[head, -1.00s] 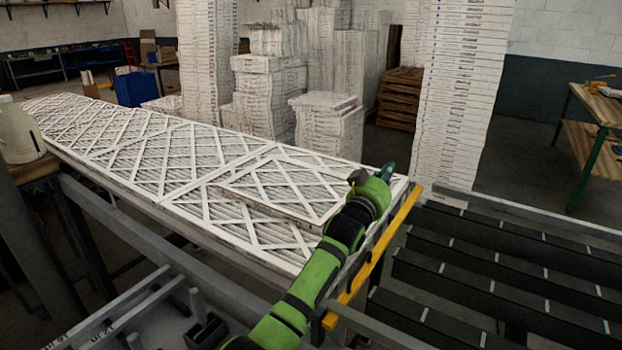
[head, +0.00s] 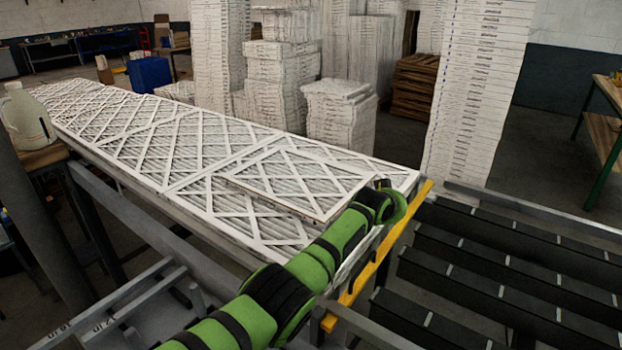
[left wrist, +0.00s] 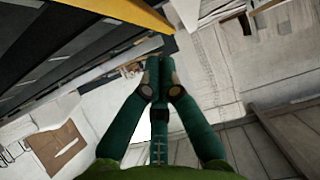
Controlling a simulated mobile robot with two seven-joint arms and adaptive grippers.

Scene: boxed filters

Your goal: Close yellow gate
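The yellow gate (head: 378,262) is a long narrow bar running diagonally between the filter line and the dark roller section. It also crosses the top of the left wrist view (left wrist: 135,12). My left arm reaches over the filters' near end, with its wrist close beside the gate's left side. In the head view the fingers are hidden behind the wrist. In the left wrist view my left gripper (left wrist: 154,68) has its fingertips together with nothing seen between them. The gate is beyond the tips, and contact cannot be told. My right gripper is not in view.
White lattice-faced filters (head: 210,165) cover the line to the left, with one loose filter (head: 300,180) on top near my arm. Dark rollers (head: 500,255) lie to the right. Tall filter stacks (head: 475,90) stand behind. A whitish jug (head: 27,118) stands at far left.

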